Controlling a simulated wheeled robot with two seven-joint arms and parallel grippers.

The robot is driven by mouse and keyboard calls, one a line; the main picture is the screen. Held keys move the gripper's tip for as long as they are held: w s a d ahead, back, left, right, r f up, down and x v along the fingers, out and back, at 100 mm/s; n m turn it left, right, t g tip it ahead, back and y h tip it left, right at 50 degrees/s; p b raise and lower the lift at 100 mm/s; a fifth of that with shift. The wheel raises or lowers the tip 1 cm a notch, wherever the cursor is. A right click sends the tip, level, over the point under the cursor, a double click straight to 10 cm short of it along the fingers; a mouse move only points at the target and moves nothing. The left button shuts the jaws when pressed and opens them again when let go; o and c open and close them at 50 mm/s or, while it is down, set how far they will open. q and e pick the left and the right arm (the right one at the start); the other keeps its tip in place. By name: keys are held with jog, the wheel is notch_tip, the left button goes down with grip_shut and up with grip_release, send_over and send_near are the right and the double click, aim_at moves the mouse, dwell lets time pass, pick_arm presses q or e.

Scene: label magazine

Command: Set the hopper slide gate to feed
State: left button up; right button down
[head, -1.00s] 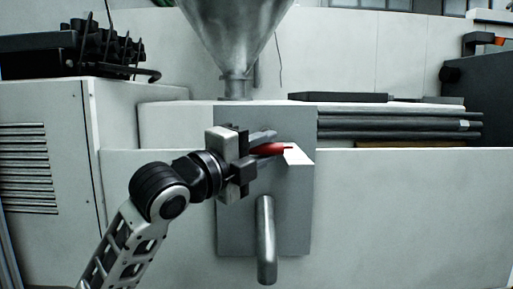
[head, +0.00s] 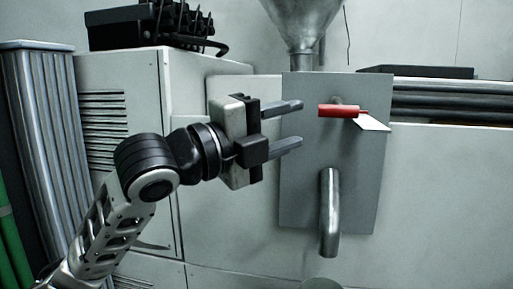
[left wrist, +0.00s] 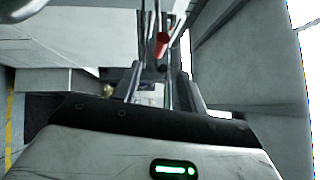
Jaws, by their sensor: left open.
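The hopper (head: 303,22) is a metal funnel above a grey plate (head: 300,170). A red handle (head: 338,111) lies roughly level in front of the plate's upper part, with a white pointed tab (head: 373,123) at its right end. A metal pipe (head: 329,212) hangs below it on the plate. My left gripper (head: 300,124) is open and empty, its fingers pointing right, just left of the handle and apart from it. In the left wrist view the red handle (left wrist: 161,44) shows between the fingers' lines, ahead of them. My right gripper is not in view.
A white cabinet (head: 150,75) with vents stands at the left, with a black device (head: 150,25) on top. Dark bars (head: 450,100) lie on the ledge at the right. Grey ribbed panels (head: 42,140) and green pipes (head: 12,235) stand at the far left.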

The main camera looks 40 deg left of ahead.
pick_arm(q)
jog(key=b+v, duration=0.5)
jog(key=b, duration=0.1)
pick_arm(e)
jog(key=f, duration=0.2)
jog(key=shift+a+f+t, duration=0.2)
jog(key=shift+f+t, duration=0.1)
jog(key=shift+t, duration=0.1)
